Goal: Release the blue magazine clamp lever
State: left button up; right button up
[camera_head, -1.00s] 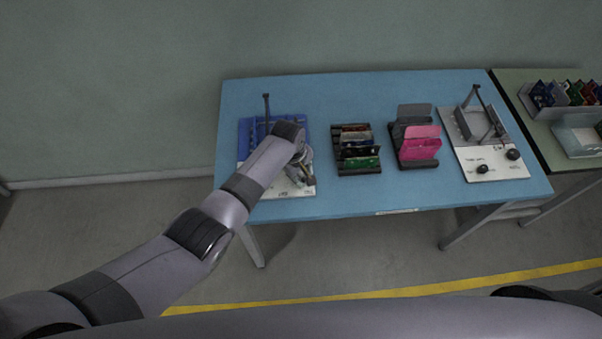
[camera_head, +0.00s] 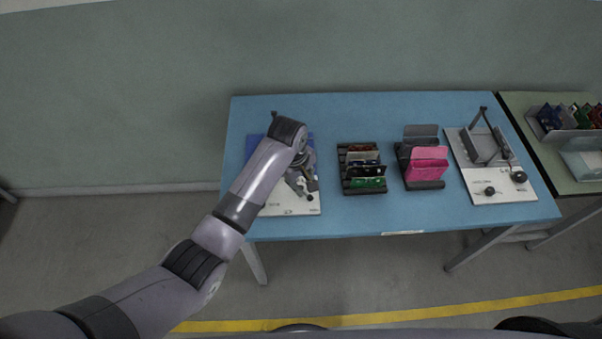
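The blue magazine (camera_head: 254,146) sits on a white base plate (camera_head: 275,206) at the left end of the blue table. My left arm covers most of it, and its clamp lever cannot be made out clearly; a dark post top shows just above my wrist. My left gripper (camera_head: 306,190) is over the right front part of the white plate, close to or touching small parts there. Whether its fingers are open or shut is too small to tell. My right gripper is not in view.
On the blue table (camera_head: 330,220) stand a black rack (camera_head: 360,185) with several circuit boards, a dark holder (camera_head: 425,185) with a pink piece, and a grey fixture on a white plate (camera_head: 508,188). A green table (camera_head: 545,150) with more boards adjoins at right.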

pick_arm(q)
jog(key=shift+s+a+r, duration=0.15)
jog(key=shift+r, duration=0.8)
jog(key=shift+s+a+r, duration=0.1)
jog(key=shift+r, duration=0.8)
